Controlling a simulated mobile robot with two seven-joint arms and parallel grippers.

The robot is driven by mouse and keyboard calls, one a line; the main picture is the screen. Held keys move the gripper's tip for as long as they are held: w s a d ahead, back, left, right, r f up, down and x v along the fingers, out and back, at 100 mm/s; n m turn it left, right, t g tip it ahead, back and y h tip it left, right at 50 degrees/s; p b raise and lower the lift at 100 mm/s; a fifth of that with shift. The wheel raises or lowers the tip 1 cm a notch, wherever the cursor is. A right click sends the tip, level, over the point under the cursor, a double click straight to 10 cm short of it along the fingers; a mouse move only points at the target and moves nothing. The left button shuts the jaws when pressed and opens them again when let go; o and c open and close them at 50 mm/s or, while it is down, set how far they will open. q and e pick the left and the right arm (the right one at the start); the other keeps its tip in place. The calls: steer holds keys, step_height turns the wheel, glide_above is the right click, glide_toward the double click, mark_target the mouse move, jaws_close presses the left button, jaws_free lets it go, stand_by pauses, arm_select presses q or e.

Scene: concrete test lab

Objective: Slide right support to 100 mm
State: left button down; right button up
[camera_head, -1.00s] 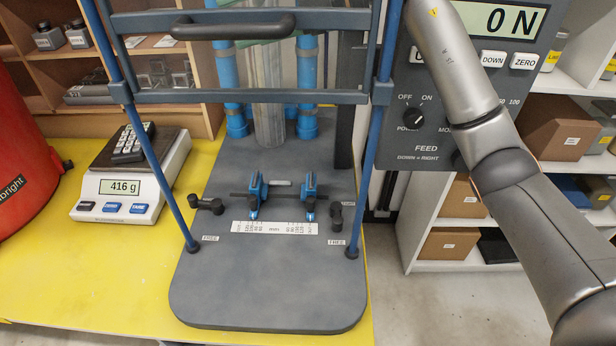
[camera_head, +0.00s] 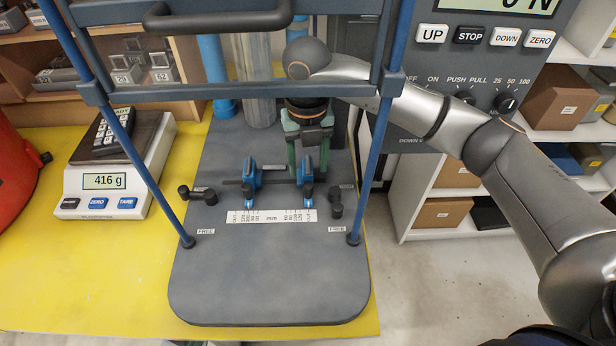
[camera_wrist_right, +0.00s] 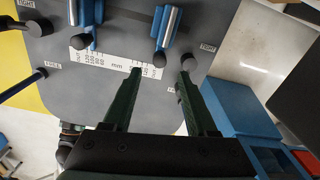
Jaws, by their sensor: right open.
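The right support (camera_head: 306,174) is a blue block on a dark cross rail, near the right end of the white mm scale (camera_head: 272,216). A matching left support (camera_head: 251,178) stands on the same rail. My right gripper (camera_head: 307,168) points down with green fingers at the right support, partly hidden behind it. In the right wrist view the open fingers (camera_wrist_right: 161,74) lie either side of the right support's lower end (camera_wrist_right: 168,28), with a gap between them. I cannot tell if they touch it. My left gripper is in neither view.
Black clamp knobs (camera_head: 336,207) stand at both rail ends, with "FREE" labels in front. Blue frame posts (camera_head: 373,170) and a crossbar surround the grey base plate (camera_head: 270,285), whose front is clear. A scale reading 416 g (camera_head: 112,175) stands left.

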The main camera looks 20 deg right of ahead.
mark_target(308, 185)
step_height(308, 185, down, 6)
steer(key=shift+p, duration=0.3)
steer(key=shift+c, duration=0.2)
jaws_close()
steer(key=shift+r, duration=0.1)
stand_by(1.0)
